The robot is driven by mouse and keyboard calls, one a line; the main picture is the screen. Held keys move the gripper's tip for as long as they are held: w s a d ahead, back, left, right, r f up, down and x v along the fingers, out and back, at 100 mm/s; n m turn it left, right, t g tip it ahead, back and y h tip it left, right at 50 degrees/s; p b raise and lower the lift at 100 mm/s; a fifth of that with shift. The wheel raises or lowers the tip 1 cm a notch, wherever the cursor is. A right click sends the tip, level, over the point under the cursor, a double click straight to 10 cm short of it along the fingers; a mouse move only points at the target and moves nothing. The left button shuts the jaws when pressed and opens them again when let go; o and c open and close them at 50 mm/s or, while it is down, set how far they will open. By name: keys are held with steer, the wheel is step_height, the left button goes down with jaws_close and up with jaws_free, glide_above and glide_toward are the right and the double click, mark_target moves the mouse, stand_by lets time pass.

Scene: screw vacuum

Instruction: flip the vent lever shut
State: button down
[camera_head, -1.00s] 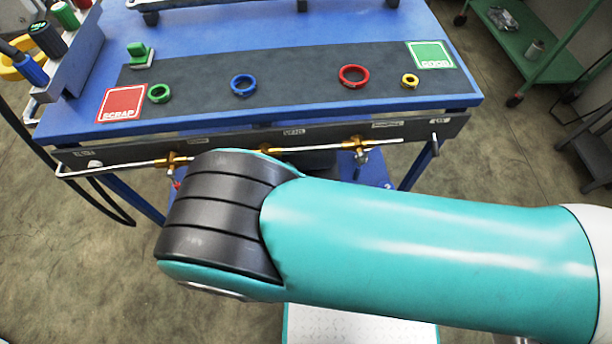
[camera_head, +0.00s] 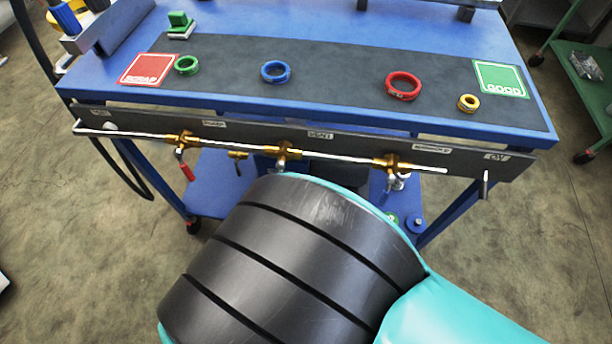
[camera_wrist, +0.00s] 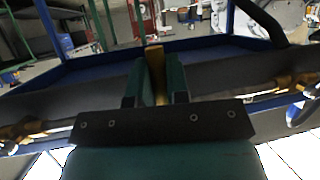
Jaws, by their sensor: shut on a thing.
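The vent valve (camera_head: 283,152) is a brass fitting on the pipe along the bench's front panel, below the VENT label (camera_head: 320,134). Its lever cannot be made out in the head view, where my arm covers the space just below it. In the wrist view my gripper (camera_wrist: 157,72) has its two dark teal fingers closed around an upright brass piece (camera_wrist: 154,58) at the middle of the panel. This seems to be part of the vent valve, but its lever shape is not clear. My gripper is hidden behind my arm in the head view.
A valve with a red-tipped lever (camera_head: 185,168) sits left of the vent, and another brass valve (camera_head: 393,164) right. A green cart (camera_head: 585,80) stands right.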

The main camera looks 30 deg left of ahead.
steer(key=shift+a, duration=0.1)
stand_by(0.5)
steer(key=c, duration=1.1)
jaws_free()
